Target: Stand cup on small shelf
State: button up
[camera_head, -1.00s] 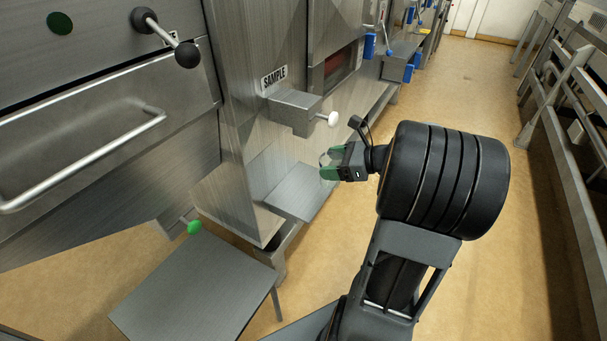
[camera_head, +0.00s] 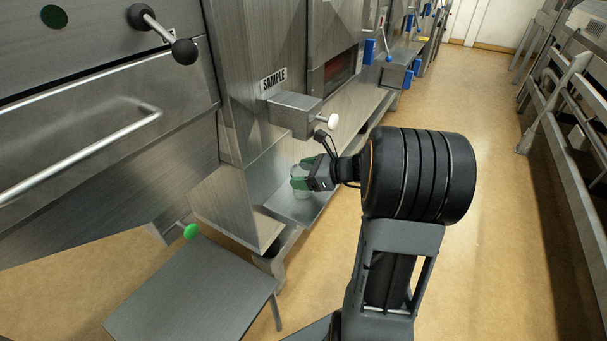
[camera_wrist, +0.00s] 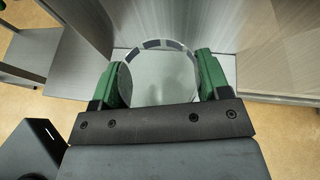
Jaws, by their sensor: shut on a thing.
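My gripper (camera_head: 300,178) is shut on a clear, round cup (camera_wrist: 160,78), with one green finger on each side of it in the wrist view. In the head view the cup (camera_head: 302,192) shows only in small part below the green fingers. The cup is over the small grey metal shelf (camera_head: 290,208) below the SAMPLE box. I cannot tell whether its base touches the shelf. The wrist view looks down onto the cup's round rim.
The SAMPLE box (camera_head: 295,113) with its white knob (camera_head: 333,121) juts out above my gripper. A grey table (camera_head: 190,295) stands at the front, near a green knob (camera_head: 190,231). The floor aisle (camera_head: 490,200) at the right is clear.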

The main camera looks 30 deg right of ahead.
jog(key=shift+f, duration=0.15)
jog(key=o, duration=0.9)
jog(key=shift+s+d+r, duration=0.15)
jog(key=shift+d+r, duration=0.05)
jog(key=shift+r, duration=0.1)
jog(key=p+v, duration=0.2)
jog(key=v, duration=0.9)
jog(key=s+a+f+n+g+h, duration=0.1)
jog(key=s+a+n+g+h, duration=0.2)
jog(key=a+n, duration=0.5)
jog(key=s+a+f+n+g+h, duration=0.2)
jog(key=s+a+n+h, duration=0.3)
jog(key=n, duration=1.3)
jog(key=a+g+h, duration=0.1)
jog(key=a, duration=0.2)
jog(key=shift+s+a+g, duration=0.25)
jog(key=shift+s+g, duration=0.15)
jog(key=shift+r+n, duration=0.15)
jog(key=shift+n, duration=0.15)
